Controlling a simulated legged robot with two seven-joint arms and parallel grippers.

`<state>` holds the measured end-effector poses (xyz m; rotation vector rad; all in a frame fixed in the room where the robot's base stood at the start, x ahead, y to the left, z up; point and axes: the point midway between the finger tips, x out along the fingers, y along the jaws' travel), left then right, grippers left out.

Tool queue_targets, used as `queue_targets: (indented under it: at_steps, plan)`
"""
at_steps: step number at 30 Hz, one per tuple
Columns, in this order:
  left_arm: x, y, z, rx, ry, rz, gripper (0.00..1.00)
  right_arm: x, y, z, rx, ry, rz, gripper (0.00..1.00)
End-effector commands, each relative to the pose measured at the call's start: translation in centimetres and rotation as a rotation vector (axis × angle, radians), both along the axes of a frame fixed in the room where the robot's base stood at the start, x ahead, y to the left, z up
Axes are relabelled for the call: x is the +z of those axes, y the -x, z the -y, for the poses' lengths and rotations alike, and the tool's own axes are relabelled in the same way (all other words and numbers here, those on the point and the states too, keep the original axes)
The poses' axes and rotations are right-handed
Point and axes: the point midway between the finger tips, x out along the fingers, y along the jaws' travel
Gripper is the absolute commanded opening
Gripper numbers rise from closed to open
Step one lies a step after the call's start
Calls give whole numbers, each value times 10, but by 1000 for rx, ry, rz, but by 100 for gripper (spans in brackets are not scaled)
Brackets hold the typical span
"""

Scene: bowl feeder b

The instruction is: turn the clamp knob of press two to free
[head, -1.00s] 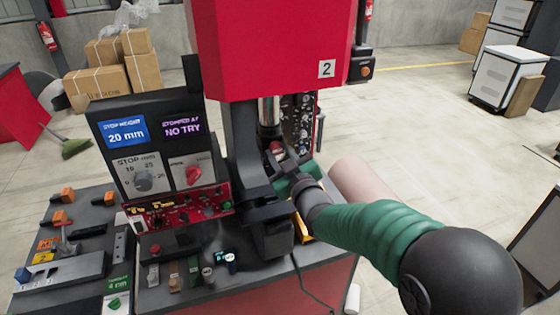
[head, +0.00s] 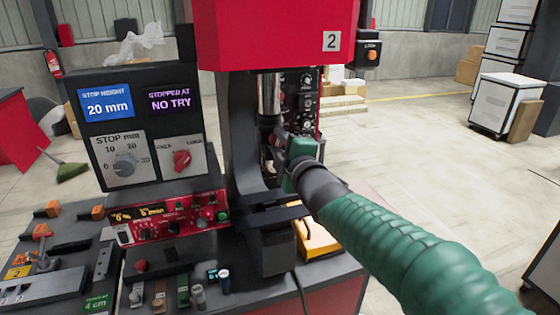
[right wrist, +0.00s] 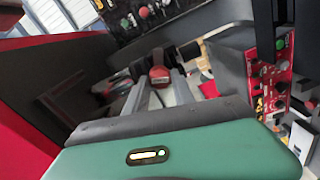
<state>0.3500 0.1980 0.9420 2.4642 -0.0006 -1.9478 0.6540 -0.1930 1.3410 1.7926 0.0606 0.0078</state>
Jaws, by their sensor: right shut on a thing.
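The red press (head: 270,40) bears a plate with the number 2. My right gripper (head: 277,146) reaches in under its head, beside the steel ram (head: 270,95). In the right wrist view a red knob (right wrist: 158,76) lies between the fingertips, and the gripper is shut on it. In the head view the gripper hides that knob. A red pointer knob (head: 181,160) sits on a separate white dial plate, left of the press; its small lettering is hard to read. My left gripper is not in view.
A screen panel (head: 125,105) reads stop height 20 mm and "NO TRY". A red control box (head: 165,222) stands below it. Small switches and levers crowd the bench at left and front. A yellow-orange box (head: 318,240) lies under my right arm. Open floor lies to the right.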

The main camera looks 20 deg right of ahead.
Motion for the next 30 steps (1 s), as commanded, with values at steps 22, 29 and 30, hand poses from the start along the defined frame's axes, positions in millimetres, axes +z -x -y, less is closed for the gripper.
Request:
queue_targets:
  at_steps: [22, 29, 30]
  plan:
    - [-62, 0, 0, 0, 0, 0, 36, -1, 0, 1, -3, 389, 14, 0]
    - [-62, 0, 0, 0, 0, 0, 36, 0, -1, 0, -2, 397, 13, 0]
    - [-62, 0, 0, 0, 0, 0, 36, 0, -1, 0, -2, 397, 13, 0]
